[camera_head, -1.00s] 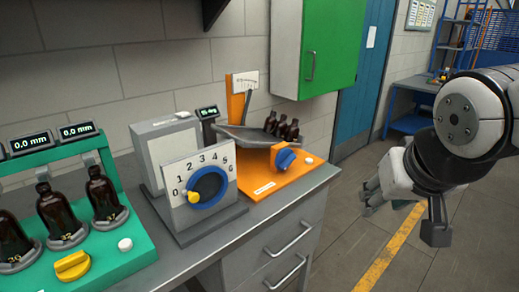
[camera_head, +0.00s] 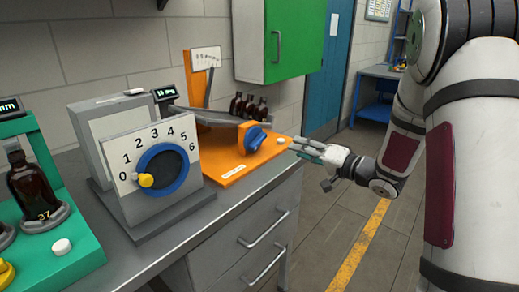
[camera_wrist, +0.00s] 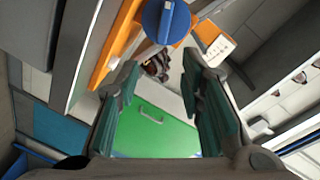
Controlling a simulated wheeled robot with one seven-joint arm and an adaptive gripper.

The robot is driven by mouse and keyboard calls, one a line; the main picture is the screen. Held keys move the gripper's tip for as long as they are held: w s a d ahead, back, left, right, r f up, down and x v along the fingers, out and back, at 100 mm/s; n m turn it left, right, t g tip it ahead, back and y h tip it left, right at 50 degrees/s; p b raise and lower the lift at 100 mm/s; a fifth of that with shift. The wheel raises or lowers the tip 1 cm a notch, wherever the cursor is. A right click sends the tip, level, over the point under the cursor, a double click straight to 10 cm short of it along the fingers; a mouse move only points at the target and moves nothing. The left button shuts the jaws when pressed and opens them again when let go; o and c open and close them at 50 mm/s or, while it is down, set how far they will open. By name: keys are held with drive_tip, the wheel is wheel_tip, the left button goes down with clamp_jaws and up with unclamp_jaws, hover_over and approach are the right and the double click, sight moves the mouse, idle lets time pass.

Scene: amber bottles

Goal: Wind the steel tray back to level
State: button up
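The steel tray (camera_head: 200,117) sits on the orange stand (camera_head: 225,165), with several amber bottles (camera_head: 248,106) at its right end. It appears tilted, lower towards the right. A blue knob (camera_head: 256,138) is on the stand's front. A scale card (camera_head: 206,58) with a pointer stands behind the tray. My gripper (camera_head: 298,147) is just right of the stand, apart from the knob. In the wrist view my gripper (camera_wrist: 163,100) is open and empty, with the blue knob (camera_wrist: 166,20) beyond the fingertips.
A grey dial box with a blue ring (camera_head: 163,168) and yellow pointer stands left of the orange stand. A green rack (camera_head: 75,230) with amber bottles is further left. A green cabinet (camera_head: 300,40) hangs above. A white button (camera_head: 281,141) is beside the knob. The floor at right is clear.

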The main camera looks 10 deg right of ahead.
sight(261, 142)
drive_tip(key=w+a, duration=0.2)
drive_tip(key=w, duration=0.1)
drive_tip(key=w+a+f+y+b, duration=0.1)
drive_tip(key=w+a, duration=0.2)
drive_tip(key=w+a+y+b, duration=0.1)
drive_tip(key=w+a, duration=0.2)
drive_tip(key=w, duration=0.1)
drive_tip(key=shift+w+a+f, duration=0.1)
drive_tip(key=shift+a+f, duration=0.15)
drive_tip(key=shift+f, duration=0.1)
drive_tip(key=shift+c, duration=0.2)
